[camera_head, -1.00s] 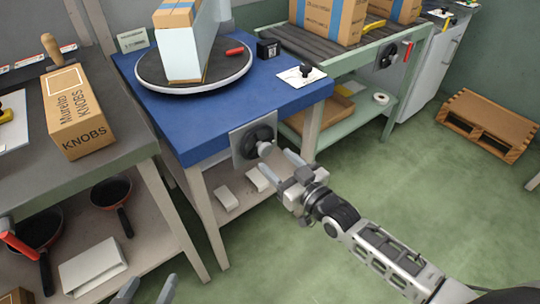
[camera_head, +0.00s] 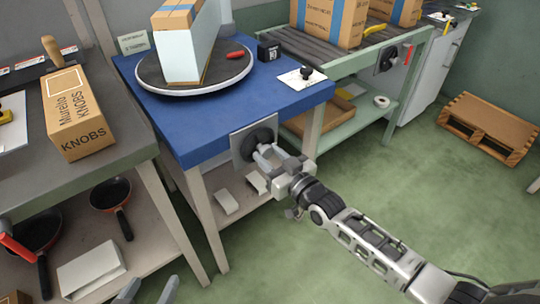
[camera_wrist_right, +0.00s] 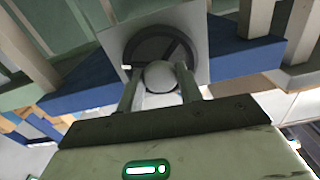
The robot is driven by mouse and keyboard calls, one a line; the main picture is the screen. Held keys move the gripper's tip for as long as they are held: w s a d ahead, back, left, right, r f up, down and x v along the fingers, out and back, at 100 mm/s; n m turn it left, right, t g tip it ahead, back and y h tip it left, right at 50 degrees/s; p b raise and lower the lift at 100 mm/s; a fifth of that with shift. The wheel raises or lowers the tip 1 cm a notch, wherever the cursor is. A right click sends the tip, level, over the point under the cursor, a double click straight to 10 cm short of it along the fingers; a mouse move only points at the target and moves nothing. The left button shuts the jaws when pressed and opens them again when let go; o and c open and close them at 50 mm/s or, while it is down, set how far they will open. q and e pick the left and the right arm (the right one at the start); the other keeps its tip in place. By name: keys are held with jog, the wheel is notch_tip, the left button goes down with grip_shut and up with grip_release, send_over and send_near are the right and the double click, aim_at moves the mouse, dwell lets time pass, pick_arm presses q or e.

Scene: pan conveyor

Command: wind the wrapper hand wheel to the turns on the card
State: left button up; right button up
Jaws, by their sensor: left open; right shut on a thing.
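The dark hand wheel (camera_head: 252,138) is mounted on a grey plate (camera_head: 239,151) on the front of the blue wrapper table (camera_head: 215,125). My right gripper (camera_head: 269,154) is shut on the wheel's pale round knob. In the right wrist view the knob (camera_wrist_right: 160,76) sits between the two fingers, with the dark wheel (camera_wrist_right: 140,48) behind it. My left gripper (camera_head: 150,291) is open and empty at the bottom edge, away from the wheel. A small card (camera_head: 132,42) stands at the table's back left; its writing is too small to read.
A turntable (camera_head: 190,90) on the blue table carries a tall wrapped box (camera_head: 184,55). A small black box (camera_head: 268,50) and a black knob on a white plate (camera_head: 301,79) are beside it. A grey bench (camera_head: 110,145) stands left.

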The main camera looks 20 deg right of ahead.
jog(key=shift+m, duration=0.4)
jog(key=o, duration=1)
jog(key=shift+s, duration=0.1)
